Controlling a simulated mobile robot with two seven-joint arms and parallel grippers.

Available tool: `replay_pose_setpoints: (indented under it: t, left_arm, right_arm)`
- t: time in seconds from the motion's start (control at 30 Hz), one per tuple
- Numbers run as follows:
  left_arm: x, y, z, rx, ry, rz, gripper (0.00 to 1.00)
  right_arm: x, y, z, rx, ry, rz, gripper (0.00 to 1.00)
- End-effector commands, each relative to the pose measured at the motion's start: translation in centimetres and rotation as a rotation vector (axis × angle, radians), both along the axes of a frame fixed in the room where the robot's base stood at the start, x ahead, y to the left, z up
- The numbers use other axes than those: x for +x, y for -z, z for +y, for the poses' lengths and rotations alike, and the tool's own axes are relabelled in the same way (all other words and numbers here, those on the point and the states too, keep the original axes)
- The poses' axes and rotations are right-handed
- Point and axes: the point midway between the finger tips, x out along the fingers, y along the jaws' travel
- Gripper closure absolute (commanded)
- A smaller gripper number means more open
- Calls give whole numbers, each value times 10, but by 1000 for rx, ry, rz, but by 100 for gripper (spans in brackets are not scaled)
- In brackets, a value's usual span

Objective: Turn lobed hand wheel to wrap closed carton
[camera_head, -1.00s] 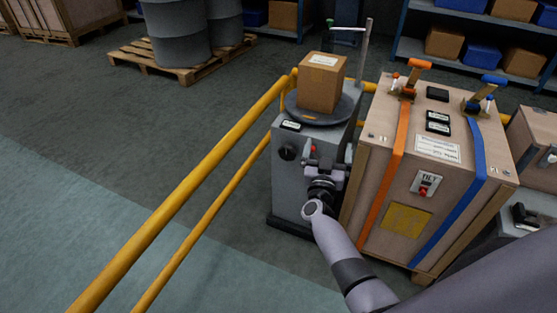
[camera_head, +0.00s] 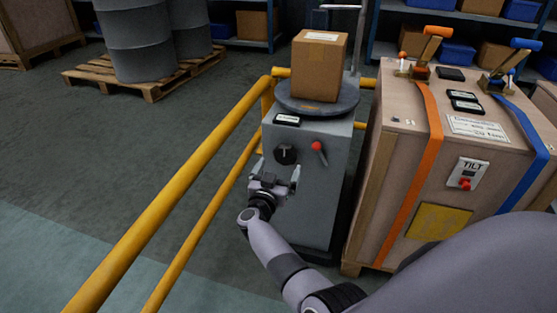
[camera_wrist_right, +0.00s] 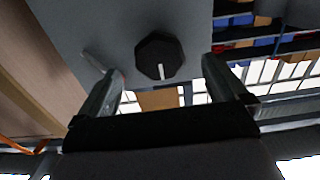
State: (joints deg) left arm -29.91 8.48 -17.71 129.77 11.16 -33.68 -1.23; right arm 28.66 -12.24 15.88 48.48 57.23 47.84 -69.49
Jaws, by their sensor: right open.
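The lobed hand wheel (camera_head: 286,154) is a black knob on the front of the grey wrapping machine (camera_head: 312,200). In the right wrist view the black wheel (camera_wrist_right: 159,57) has a white mark pointing to the picture's bottom. The closed carton (camera_head: 319,68) stands on the machine's dark round turntable (camera_head: 318,100). My right gripper (camera_head: 276,172) is open and empty, just below the wheel in the head view. In the right wrist view its fingers (camera_wrist_right: 162,77) are spread to either side of the wheel, with no contact visible. My left gripper is not in view.
A red-knobbed lever (camera_head: 318,147) sits right of the wheel. A large wooden crate (camera_head: 440,170) with orange and blue straps stands close on the right. A yellow railing (camera_head: 180,180) runs along the left. Drums (camera_head: 143,45) stand on a pallet further back.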

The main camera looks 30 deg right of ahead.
Motion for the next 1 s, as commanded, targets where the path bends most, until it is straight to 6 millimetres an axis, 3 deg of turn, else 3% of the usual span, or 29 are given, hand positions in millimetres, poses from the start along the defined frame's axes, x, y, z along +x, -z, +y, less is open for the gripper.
replay_pose_setpoints:
  t: [0.4, 0.83, 0.87, 1.0]
  left_arm:
    - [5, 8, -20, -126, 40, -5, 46]
    - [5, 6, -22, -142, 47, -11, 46]
    - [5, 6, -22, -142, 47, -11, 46]
    - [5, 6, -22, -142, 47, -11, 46]
  right_arm:
    - [37, 1, -44, -2, 0, -3, 0]
    - [44, -2, -52, -2, 0, -1, 0]
    - [44, -1, -52, -2, 0, -1, 7]
    - [43, -1, -52, -2, 0, -1, 52]
